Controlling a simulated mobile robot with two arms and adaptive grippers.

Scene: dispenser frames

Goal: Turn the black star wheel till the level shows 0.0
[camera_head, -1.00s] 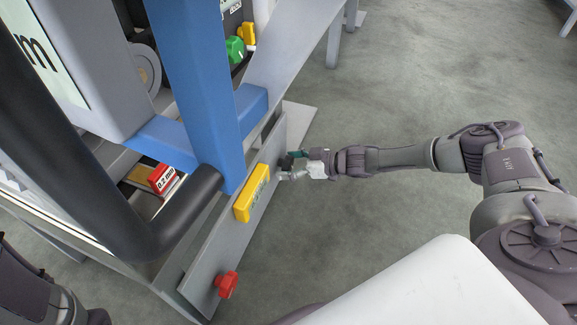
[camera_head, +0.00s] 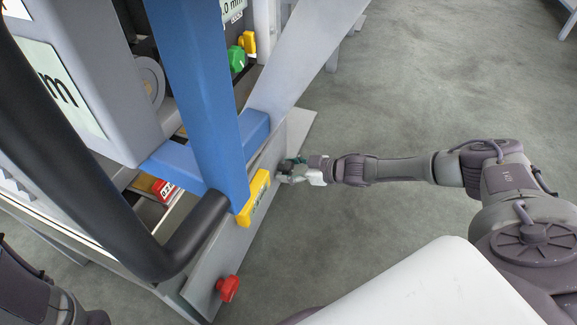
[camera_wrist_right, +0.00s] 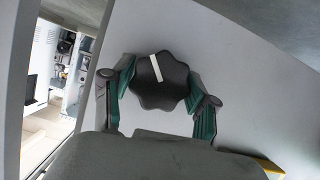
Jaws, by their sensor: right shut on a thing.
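The black star wheel (camera_wrist_right: 176,79) has a white pointer line on top, tilted a little to the left in the right wrist view. My right gripper (camera_wrist_right: 162,76) has its teal-padded fingers on either side of the wheel and is shut on it. In the head view this gripper (camera_head: 286,172) is at the grey side plate, just right of the yellow level (camera_head: 256,198). The wheel is too small and covered to make out there. The level's reading is too small to read. My left gripper is outside the frames; only part of that arm shows at the lower left.
A red knob (camera_head: 228,288) sits lower on the grey plate (camera_head: 206,284). A blue post (camera_head: 195,90) and a thick black bar (camera_head: 95,190) stand left of the level. Green (camera_head: 237,60) and yellow knobs are farther up. Open grey floor (camera_head: 440,80) lies to the right.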

